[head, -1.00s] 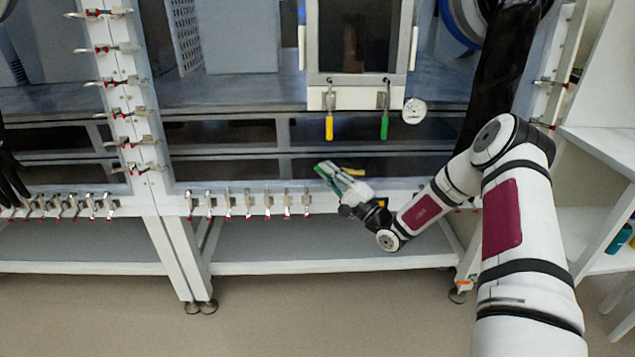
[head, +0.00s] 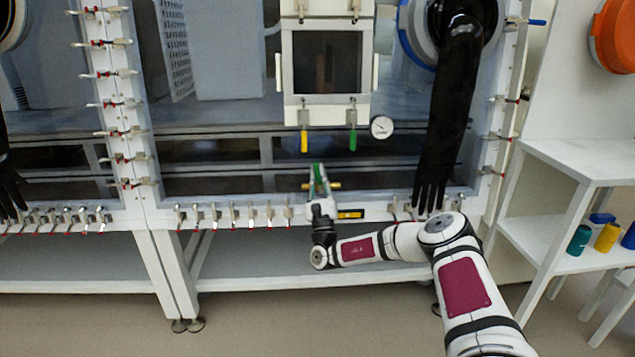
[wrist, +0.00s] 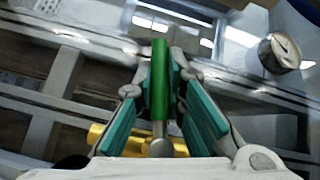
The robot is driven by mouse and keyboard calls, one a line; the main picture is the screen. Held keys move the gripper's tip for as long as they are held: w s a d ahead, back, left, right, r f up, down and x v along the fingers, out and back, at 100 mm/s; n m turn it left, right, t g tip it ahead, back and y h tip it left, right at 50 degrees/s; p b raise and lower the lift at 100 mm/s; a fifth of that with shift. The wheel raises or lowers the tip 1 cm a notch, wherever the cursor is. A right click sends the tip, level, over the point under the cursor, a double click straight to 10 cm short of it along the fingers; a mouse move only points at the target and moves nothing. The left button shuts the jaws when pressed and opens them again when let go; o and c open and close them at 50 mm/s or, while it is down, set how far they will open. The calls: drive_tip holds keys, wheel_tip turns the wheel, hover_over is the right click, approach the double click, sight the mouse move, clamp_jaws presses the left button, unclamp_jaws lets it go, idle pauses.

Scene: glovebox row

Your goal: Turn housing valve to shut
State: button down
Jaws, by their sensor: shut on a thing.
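The housing valve has a brass body, seen as yellow ends (head: 335,185) on either side of my gripper, low on the front frame of the glovebox. Its green lever (wrist: 159,85) stands between my finger pads in the wrist view, and the brass body (wrist: 99,136) shows behind the fingers at lower left. My gripper (head: 319,178) is shut on the green lever. The lever points up in the head view, roughly square across the horizontal brass body. The gripper hides much of the valve's middle.
A yellow handle (head: 304,141) and a green handle (head: 352,140) hang under the small door above. A round gauge (head: 381,127) is beside them. A black glove (head: 440,150) hangs to the right. Several clamps line the lower frame. A white shelf (head: 570,160) stands at right.

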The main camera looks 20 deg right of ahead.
drive_tip(key=shift+s+d+m+g+h+p, duration=0.15)
drive_tip(key=shift+d+m+g+h, duration=0.2)
drive_tip(key=shift+m+h, duration=0.65)
drive_tip(key=shift+d+m+g+h+p, duration=0.15)
drive_tip(key=shift+m+g+h, duration=0.3)
drive_tip(key=shift+m+h, duration=0.55)
drive_tip(key=shift+s+d+m+g+h+p, duration=0.15)
drive_tip(key=shift+m+g+h, duration=0.25)
drive_tip(key=shift+m+h, duration=0.6)
drive_tip(key=shift+w+d+m+h, duration=0.1)
drive_tip(key=shift+m+h, duration=0.2)
drive_tip(key=c, duration=1.6)
unclamp_jaws()
drive_tip(key=shift+c, duration=0.2)
drive_tip(key=shift+s+a+f, duration=0.25)
drive_tip(key=shift+f, duration=0.05)
drive_tip(key=v, duration=1.1)
